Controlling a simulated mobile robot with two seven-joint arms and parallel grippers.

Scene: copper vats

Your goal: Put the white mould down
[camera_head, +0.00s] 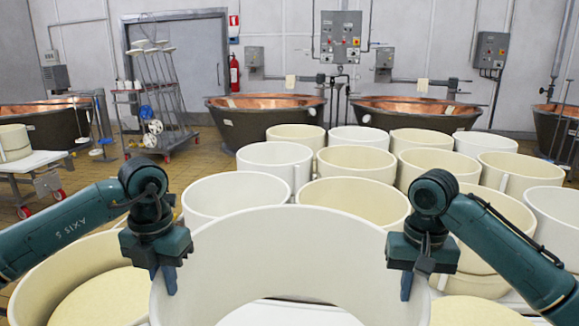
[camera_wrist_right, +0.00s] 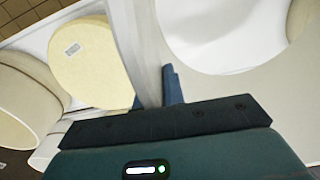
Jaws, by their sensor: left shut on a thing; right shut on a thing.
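The white mould (camera_head: 285,245) is a large open ring in the front middle of the head view. My left gripper (camera_head: 168,280) is shut on its wall at the left. My right gripper (camera_head: 407,284) is shut on its wall at the right. In the right wrist view, the fingers of my right gripper (camera_wrist_right: 160,86) grip the mould's wall (camera_wrist_right: 148,45). The mould's lower front is cut off by the head view's bottom edge. Whether its underside touches anything cannot be told.
A white surface (camera_head: 285,314) shows through the ring. Cream moulds with pale contents stand close at left (camera_head: 98,302) and right (camera_head: 470,312). Several white and cream moulds crowd behind, including one cream mould (camera_head: 355,200). Copper vats (camera_head: 265,118) line the back.

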